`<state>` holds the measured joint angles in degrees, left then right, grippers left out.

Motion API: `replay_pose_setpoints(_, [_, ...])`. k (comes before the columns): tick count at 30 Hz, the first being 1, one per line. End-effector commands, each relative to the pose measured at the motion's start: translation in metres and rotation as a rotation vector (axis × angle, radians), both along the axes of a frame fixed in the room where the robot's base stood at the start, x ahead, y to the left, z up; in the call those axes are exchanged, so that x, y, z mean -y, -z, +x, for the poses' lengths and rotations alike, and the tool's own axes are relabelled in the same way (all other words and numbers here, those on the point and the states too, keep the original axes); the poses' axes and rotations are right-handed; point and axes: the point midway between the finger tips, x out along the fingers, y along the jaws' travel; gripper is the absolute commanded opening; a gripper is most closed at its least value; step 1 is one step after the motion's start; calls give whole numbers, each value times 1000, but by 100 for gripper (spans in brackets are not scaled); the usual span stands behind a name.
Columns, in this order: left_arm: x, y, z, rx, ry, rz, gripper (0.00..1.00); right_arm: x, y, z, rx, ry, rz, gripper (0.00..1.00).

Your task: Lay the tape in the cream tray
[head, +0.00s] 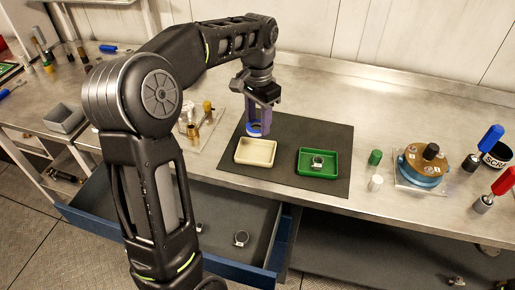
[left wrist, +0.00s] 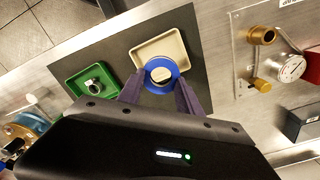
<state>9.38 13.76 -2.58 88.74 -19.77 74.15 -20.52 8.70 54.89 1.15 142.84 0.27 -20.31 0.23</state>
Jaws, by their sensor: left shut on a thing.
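My left gripper (head: 260,122) is shut on the tape (head: 256,129), a blue ring with a pale centre. In the left wrist view the tape (left wrist: 161,75) sits between the purple fingertips (left wrist: 160,88). The cream tray (head: 255,151) lies on the dark mat, and the tape is held above or near its back edge. In the left wrist view the cream tray (left wrist: 171,47) shows partly behind the tape, and its visible floor looks empty. The gap between tape and tray is hard to judge. My right gripper is not in view.
A green tray (head: 322,166) with a metal fitting (head: 317,162) lies right of the cream tray on the dark mat (head: 338,143). Green and white caps and a blue-based pump part (head: 421,165) stand further right. An open blue drawer (head: 262,247) juts out below the bench.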

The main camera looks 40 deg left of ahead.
Motion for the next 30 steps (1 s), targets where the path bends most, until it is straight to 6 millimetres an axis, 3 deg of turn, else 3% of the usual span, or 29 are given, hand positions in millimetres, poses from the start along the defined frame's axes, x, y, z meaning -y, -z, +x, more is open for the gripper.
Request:
replay_pose_setpoints(9, [0,50,-1,-3,-1,-1,3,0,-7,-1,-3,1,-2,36])
replay_pose_setpoints(20, [0,55,0,-1,-1,0,3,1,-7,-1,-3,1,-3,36])
replay_pose_setpoints(30, [0,90,-1,-1,-1,0,3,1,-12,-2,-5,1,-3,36])
